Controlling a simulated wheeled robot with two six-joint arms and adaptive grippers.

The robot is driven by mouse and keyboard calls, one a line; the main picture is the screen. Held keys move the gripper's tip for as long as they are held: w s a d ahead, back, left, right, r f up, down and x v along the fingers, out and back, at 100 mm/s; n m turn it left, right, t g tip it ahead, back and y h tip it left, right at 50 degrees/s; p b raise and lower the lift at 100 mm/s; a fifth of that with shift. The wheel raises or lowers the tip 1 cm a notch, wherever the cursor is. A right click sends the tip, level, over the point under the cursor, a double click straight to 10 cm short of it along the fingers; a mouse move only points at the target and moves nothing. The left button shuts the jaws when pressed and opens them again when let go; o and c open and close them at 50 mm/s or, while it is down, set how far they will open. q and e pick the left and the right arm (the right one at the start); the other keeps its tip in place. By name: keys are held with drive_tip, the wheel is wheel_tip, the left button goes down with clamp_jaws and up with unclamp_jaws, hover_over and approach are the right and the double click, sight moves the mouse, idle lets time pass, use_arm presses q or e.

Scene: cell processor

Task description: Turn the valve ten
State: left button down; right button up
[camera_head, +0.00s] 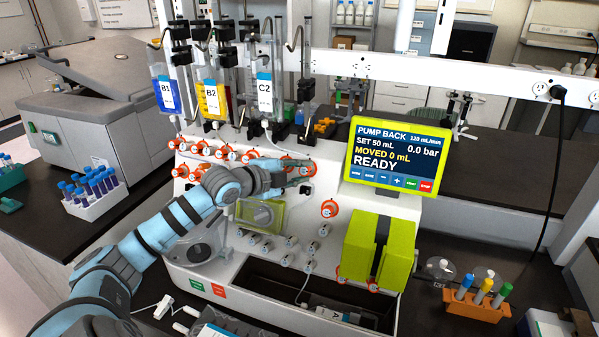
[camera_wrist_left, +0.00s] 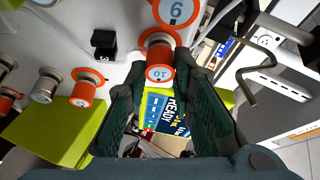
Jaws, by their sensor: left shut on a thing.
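My left gripper (camera_head: 300,168) reaches across the front of the white cell processor to the right end of its upper valve rows. In the left wrist view, its dark fingers (camera_wrist_left: 165,85) stand on either side of an orange valve (camera_wrist_left: 160,55) with a blue-and-white face marked 10. The gripper is shut on this valve. In the head view, the fingers partly hide the orange valve (camera_head: 310,168). The pump screen (camera_head: 395,155) reads "READY" and "MOVED 0 mL". My right gripper is not in view.
Another orange valve (camera_wrist_left: 178,12) lies close by in the wrist view. Bags B1 (camera_head: 166,93), B2 (camera_head: 212,98) and C2 (camera_head: 264,92) hang above the valves. The yellow-green pump block (camera_head: 380,248) stands lower right. An orange tube rack (camera_head: 475,308) sits on the bench at right.

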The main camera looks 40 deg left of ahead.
use_arm(q)
drive_tip(key=c, duration=1.4)
unclamp_jaws()
